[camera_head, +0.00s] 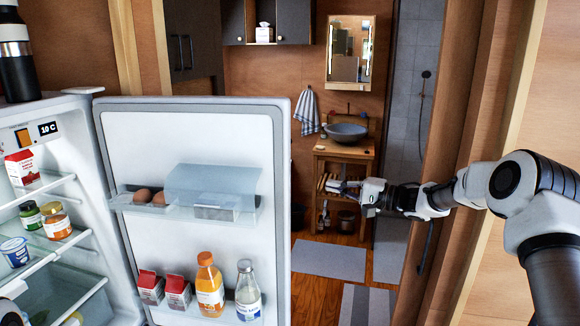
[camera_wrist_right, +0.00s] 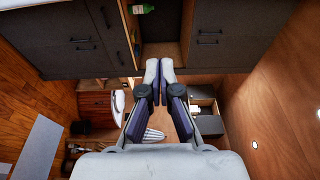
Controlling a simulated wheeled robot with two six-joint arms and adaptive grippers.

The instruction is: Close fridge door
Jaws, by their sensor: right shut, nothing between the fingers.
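The fridge (camera_head: 75,98) stands at the left in the head view, with its shelves exposed. Its door (camera_head: 230,145) is wide open, with the inner side facing me. The door holds eggs, a clear lidded box, red-and-white cartons, an orange bottle and a milk bottle. My right gripper (camera_head: 343,187) is to the right of the door's free edge, apart from it in the picture. In the right wrist view its fingers (camera_wrist_right: 160,72) are together and empty. My left gripper cannot be made out; only a small part of my arm shows at the lower left corner.
A wooden doorway frame (camera_head: 455,150) stands close to my right arm. Beyond are a washstand with a basin (camera_head: 346,132), a mirror (camera_head: 350,50) and a hanging towel (camera_head: 306,112). Grey mats (camera_head: 330,260) lie on the wooden floor. A dark bottle (camera_head: 17,60) stands on the fridge.

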